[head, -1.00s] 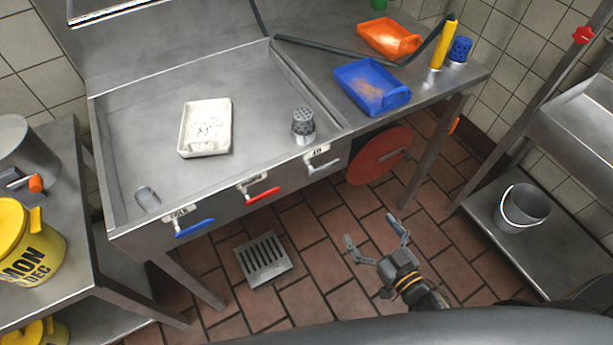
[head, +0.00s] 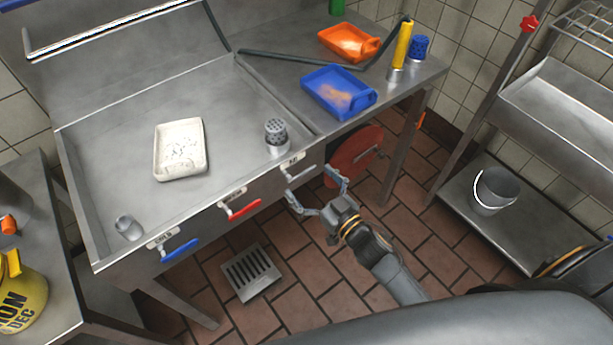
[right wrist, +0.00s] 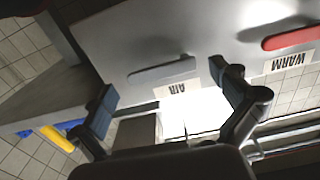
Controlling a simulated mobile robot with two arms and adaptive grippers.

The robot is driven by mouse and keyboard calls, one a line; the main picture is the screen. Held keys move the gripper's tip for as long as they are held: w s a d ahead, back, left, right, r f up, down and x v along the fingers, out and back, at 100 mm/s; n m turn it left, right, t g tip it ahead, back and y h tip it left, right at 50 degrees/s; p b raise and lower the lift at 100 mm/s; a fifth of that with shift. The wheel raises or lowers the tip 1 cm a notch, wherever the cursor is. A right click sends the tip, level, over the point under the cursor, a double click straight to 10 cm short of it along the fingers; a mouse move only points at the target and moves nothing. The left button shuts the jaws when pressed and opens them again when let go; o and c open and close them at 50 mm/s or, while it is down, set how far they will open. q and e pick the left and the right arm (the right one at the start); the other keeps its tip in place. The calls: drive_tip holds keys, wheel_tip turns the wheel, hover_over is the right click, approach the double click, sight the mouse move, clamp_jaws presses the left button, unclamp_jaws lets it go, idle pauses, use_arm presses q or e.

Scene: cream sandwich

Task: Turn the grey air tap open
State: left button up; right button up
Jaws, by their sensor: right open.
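The grey air tap lever (head: 299,175) is on the front face of the steel sink, at the right end of the row of taps. It also shows in the right wrist view (right wrist: 160,70), with the AIR label (right wrist: 177,90) beside it. My right gripper (head: 314,185) is open and empty, in front of the sink face close to the grey lever. In the right wrist view the lever lies between the spread fingers (right wrist: 165,88), slightly beyond them. I cannot tell whether a finger touches it. My left gripper is not in view.
A red lever (head: 240,209) and a blue lever (head: 179,250) sit further left on the sink front. A red disc (head: 354,157) is below the counter, just right of my gripper. A bucket (head: 497,190) stands on the right shelf.

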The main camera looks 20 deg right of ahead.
drive_tip(key=shift+w+a, duration=0.25)
drive_tip(key=shift+w, duration=0.25)
drive_tip(key=c, duration=1.6)
